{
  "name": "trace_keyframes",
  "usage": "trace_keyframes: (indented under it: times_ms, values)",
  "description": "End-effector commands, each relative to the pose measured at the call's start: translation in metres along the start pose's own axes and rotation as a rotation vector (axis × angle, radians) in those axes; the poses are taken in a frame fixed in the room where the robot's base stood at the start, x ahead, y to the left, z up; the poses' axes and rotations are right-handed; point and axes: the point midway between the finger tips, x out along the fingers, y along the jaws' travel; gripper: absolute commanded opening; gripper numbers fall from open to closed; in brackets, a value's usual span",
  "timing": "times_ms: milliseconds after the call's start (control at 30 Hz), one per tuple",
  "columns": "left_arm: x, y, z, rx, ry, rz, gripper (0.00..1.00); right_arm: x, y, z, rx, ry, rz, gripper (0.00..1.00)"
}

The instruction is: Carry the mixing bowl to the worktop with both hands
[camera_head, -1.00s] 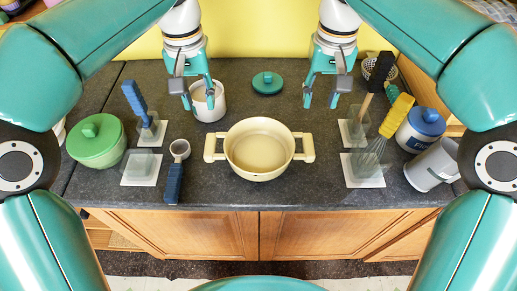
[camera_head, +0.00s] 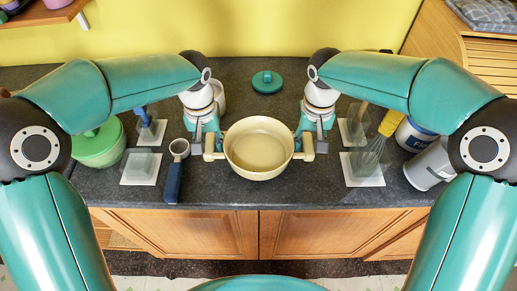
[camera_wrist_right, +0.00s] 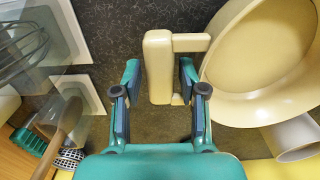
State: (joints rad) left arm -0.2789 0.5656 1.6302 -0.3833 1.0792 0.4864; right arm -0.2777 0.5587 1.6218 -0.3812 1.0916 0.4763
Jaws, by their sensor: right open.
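The cream mixing bowl (camera_head: 258,148) stands upright on the dark speckled counter, with a bar handle on each side. In the right wrist view the bowl (camera_wrist_right: 265,55) is at the right, its handle (camera_wrist_right: 158,70) between my fingers. My right gripper (camera_head: 308,150) is at the right handle. In the wrist view this gripper (camera_wrist_right: 160,82) is open, one finger outside the handle and one in the gap towards the bowl, with space beside the bar. My left gripper (camera_head: 209,150) is down at the left handle; its finger gap is too small to judge.
A teal lid (camera_head: 267,82) lies behind the bowl. A blue-handled scoop (camera_head: 174,180) lies left of it, near a green lidded pot (camera_head: 99,147). The counter in front of the bowl is clear.

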Motion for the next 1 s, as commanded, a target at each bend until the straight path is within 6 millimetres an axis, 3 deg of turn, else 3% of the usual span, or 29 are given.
trace_keyframes:
  times_ms: [400, 600, 667, 1000]
  values:
    - [0.0062, 0.0001, -0.0002, 0.0, 0.001, 0.001, 0.35, 0.0063, -0.0001, 0.0002, 0.0, 0.0, 0.0, 0.42]
    - [0.006, 0.0002, -0.0002, 0.001, 0.001, 0.0, 0.02, 0.0061, 0.0, 0.0002, 0.0, 0.0, 0.0, 0.08]
    - [0.0059, 0.0003, -0.0003, 0.001, 0.001, 0.0, 0.0, 0.006, 0.0001, 0.0002, 0.0, 0.0, 0.0, 0.0]
    - [0.0056, 0.0005, -0.0004, 0.001, 0.002, 0.0, 0.0, 0.0057, 0.0003, 0.0002, 0.0, 0.0, 0.0, 0.0]
